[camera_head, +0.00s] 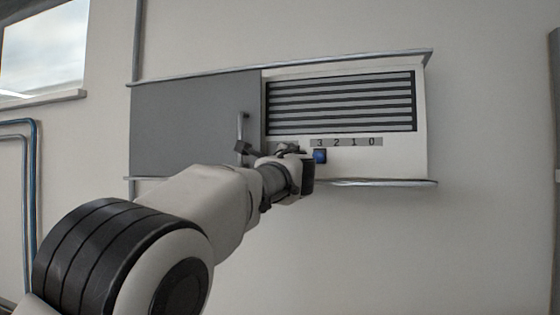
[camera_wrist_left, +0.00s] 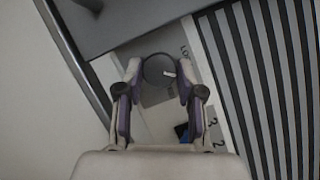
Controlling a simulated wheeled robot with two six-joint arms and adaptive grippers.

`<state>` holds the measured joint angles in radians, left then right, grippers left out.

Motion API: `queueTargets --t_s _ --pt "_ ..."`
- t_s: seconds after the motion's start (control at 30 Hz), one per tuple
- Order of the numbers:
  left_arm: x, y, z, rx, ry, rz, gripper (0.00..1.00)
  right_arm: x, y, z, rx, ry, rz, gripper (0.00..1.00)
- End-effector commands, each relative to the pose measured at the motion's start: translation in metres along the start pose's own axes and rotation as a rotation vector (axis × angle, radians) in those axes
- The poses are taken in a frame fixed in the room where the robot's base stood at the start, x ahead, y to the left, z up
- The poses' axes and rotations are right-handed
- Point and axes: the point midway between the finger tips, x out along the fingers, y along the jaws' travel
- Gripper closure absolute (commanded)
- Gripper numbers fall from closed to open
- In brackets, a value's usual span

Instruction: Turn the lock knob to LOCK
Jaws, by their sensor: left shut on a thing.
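The lock knob (camera_wrist_left: 158,68) is a round dark grey dial with a short white mark on its right side in the left wrist view. My left gripper (camera_wrist_left: 160,84) has one finger on each side of the knob and is shut on it. Pale label plates with partly hidden lettering lie beside and below the knob, and I cannot read them fully. In the head view my left gripper (camera_head: 284,150) reaches the panel left of the number strip and hides the knob. My right gripper is in neither view.
A slatted vent (camera_head: 342,102) is above. A grey door (camera_head: 190,125) with a vertical handle (camera_head: 240,127) is at the left. Metal rails run above and below the unit.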

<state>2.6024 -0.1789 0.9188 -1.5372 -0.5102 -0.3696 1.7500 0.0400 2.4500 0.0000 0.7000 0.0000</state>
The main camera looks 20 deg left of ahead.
Motion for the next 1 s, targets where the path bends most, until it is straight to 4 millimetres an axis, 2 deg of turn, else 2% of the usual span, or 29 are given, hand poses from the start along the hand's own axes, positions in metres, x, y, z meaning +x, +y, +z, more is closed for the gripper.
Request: queueTargets --t_s 0.5,0.7,1.0 --pt "0.0007 -0.0029 0.0007 -0.409 0.02 0.195 0.98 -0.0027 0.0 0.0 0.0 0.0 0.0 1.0" --pt "0.0008 -0.0033 0.0012 -0.516 0.025 0.247 0.98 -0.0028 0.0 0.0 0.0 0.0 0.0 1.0" --pt "0.0011 -0.0026 0.0015 -0.586 0.028 0.284 0.98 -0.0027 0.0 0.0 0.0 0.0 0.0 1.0"
